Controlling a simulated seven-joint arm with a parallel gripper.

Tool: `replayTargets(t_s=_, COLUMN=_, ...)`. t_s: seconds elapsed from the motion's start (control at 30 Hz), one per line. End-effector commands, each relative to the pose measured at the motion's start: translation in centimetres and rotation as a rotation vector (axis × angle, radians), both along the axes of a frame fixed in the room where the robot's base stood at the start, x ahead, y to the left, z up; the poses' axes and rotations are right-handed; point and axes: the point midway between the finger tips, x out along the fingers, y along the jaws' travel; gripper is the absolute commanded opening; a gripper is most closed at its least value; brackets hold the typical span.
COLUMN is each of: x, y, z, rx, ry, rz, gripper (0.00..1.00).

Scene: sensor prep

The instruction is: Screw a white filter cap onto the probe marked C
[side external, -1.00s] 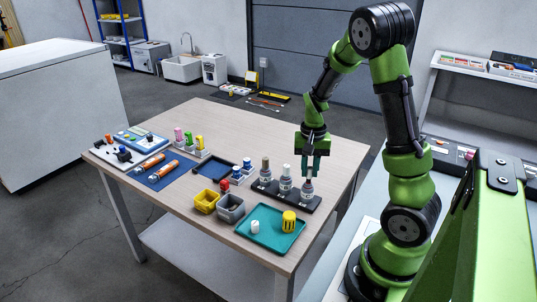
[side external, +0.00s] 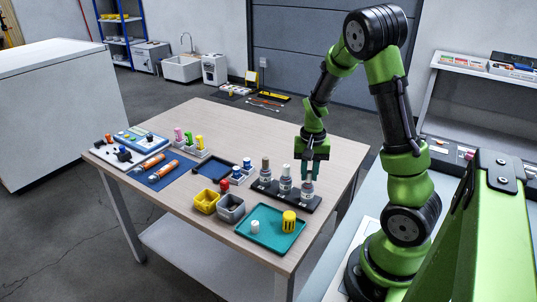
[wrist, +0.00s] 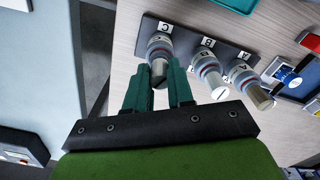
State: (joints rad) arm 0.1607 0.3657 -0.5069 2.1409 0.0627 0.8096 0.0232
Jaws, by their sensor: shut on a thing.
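A black rack (side external: 268,187) holds three probes in a row, and the wrist view shows its labels C, B and A. The probe marked C (wrist: 160,44) stands upright at the right end in the side view (side external: 306,190). My gripper (wrist: 160,84) points down over probe C, its teal fingers shut on a whitish cap (wrist: 159,70) at the probe's top. The fingers partly hide this cap, and I cannot tell how far it is seated. Probe B (side external: 285,186) has a white top and probe A (side external: 265,176) a tan one.
A teal tray (side external: 254,241) in front holds a loose white cap (side external: 255,227) and a yellow ribbed piece (side external: 289,221). Yellow (side external: 206,202) and grey (side external: 231,209) bins stand left of it. The table's back right is clear.

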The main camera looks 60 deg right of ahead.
Motion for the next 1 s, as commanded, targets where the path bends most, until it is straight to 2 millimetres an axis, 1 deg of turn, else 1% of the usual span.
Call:
replayTargets(t_s=0.83, x=0.01, y=0.00, z=-0.21, rx=0.000, ry=0.000, rz=-0.001, gripper=0.00)
replayTargets(t_s=0.87, x=0.01, y=0.00, z=-0.21, rx=0.000, ry=0.000, rz=-0.001, gripper=0.25)
replayTargets(t_s=1.0, x=0.01, y=0.00, z=-0.20, rx=0.000, ry=0.000, rz=-0.001, gripper=0.47)
